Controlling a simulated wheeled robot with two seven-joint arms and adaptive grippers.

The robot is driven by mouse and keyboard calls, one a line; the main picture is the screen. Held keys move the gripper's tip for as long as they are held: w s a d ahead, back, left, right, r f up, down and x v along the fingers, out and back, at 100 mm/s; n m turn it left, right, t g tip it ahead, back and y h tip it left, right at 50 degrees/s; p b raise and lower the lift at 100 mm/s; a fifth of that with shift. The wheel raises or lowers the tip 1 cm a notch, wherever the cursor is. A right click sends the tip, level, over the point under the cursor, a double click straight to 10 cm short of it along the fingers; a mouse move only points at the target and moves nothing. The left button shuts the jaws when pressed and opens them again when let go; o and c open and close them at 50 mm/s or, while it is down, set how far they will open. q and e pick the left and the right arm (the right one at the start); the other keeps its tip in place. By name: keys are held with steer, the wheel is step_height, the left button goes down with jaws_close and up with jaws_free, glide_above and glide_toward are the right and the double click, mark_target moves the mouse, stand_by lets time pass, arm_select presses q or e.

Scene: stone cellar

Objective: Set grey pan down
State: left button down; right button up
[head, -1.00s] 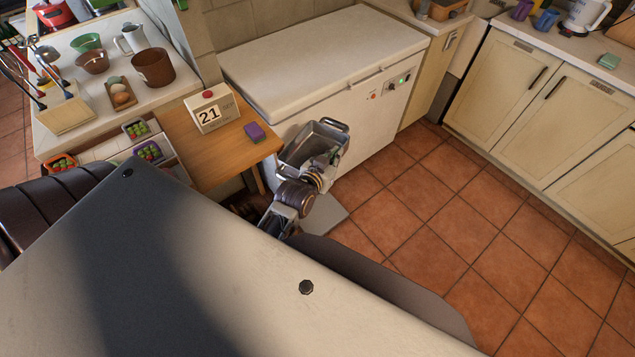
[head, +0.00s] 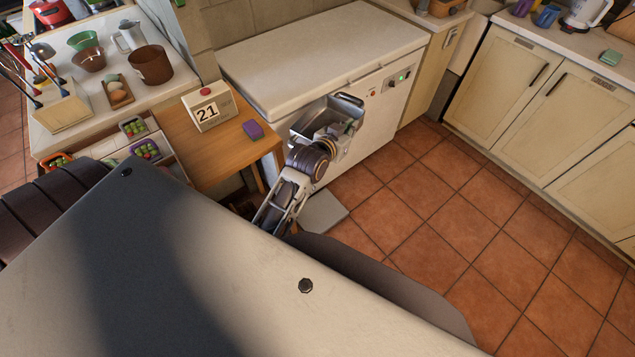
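The grey pan (head: 313,120) is a rectangular metal pan with raised handles. It hangs in the air, seen in front of the white chest freezer's front edge. My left gripper (head: 338,131) is at the pan's near right side and appears shut on it; my wrist partly hides the fingertips and the near side of the pan. My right gripper is not in view.
The white chest freezer (head: 310,60) has a bare, closed lid. A small wooden table (head: 190,150) left of the pan carries a calendar block (head: 208,108) and a purple sponge (head: 253,130). A crowded counter (head: 60,130) is at far left. Tiled floor (head: 460,230) is clear.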

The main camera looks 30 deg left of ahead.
arm_select(q)
steer(key=w+d+f+m+h, duration=0.1)
steer(key=w+d+f, duration=0.1)
steer(key=f, duration=1)
steer(key=w+d+f+m+h, duration=0.1)
steer(key=w+f, duration=0.1)
steer(key=f, duration=1)
steer(key=s+a+f+h, duration=0.1)
steer(key=s+f, duration=0.7)
steer(key=f, duration=0.4)
steer(key=s+a+f+m+h+b, duration=0.1)
steer(key=s+f, duration=0.7)
steer(key=f, duration=0.4)
steer(key=shift+g, duration=0.4)
steer(key=shift+s+f, duration=0.1)
steer(key=shift+s, duration=0.05)
steer(key=shift+s, duration=0.25)
steer(key=shift+s, duration=0.1)
steer(key=shift+m, duration=0.3)
